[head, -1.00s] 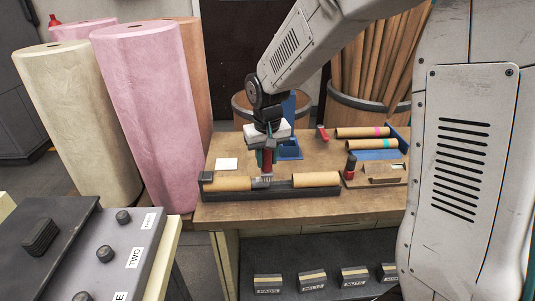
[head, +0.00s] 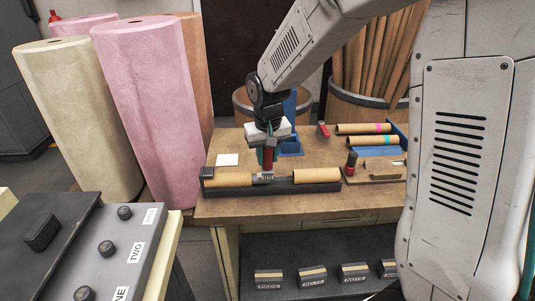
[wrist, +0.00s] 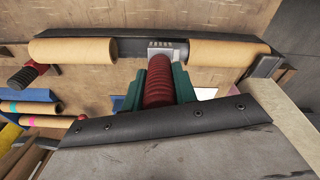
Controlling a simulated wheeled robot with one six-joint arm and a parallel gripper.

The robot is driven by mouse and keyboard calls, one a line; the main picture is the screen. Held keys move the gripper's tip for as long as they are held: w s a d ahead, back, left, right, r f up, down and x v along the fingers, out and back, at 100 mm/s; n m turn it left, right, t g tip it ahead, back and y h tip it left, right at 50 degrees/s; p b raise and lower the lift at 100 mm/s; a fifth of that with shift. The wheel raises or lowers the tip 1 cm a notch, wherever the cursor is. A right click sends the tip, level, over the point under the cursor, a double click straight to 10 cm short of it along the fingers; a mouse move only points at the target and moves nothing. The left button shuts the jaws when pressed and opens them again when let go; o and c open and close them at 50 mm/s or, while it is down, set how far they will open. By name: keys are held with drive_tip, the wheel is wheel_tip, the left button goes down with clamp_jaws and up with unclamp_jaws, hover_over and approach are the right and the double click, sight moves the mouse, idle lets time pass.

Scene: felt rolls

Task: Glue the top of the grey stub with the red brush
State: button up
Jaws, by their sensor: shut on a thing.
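My gripper (wrist: 158,90), with green jaws, is shut on the red ribbed handle of the brush (wrist: 159,80). In the head view the red brush (head: 267,158) points down over the black rail on the workbench. At its lower end is a small light grey piece with dark marks (wrist: 166,46), between two cardboard tubes; I cannot tell whether this is the grey stub or the brush's own head. The left tube (head: 228,180) and the right tube (head: 317,176) lie along the rail (head: 275,187). Any contact at the brush tip is unclear.
A red pot-like thing with a dark top (head: 351,163) stands right of the rail. Tubes with pink (head: 362,129) and teal bands lie behind it. A blue holder (head: 291,146) stands behind my gripper. A white card (head: 228,159) lies at the left.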

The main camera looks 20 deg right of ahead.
drive_tip(key=shift+f, duration=0.2)
drive_tip(key=shift+w+a, duration=0.1)
drive_tip(key=shift+w+a, duration=0.2)
drive_tip(key=shift+a, duration=0.45)
drive_tip(key=shift+w+a, duration=0.2)
drive_tip(key=shift+a, duration=0.4)
drive_tip(key=shift+d, duration=0.1)
drive_tip(key=shift+s+d+f, duration=0.1)
drive_tip(key=shift+s+d, duration=0.15)
drive_tip(key=shift+d, duration=0.4)
drive_tip(key=shift+s+d, duration=0.25)
drive_tip(key=shift+d, duration=0.4)
drive_tip(key=shift+a, duration=0.15)
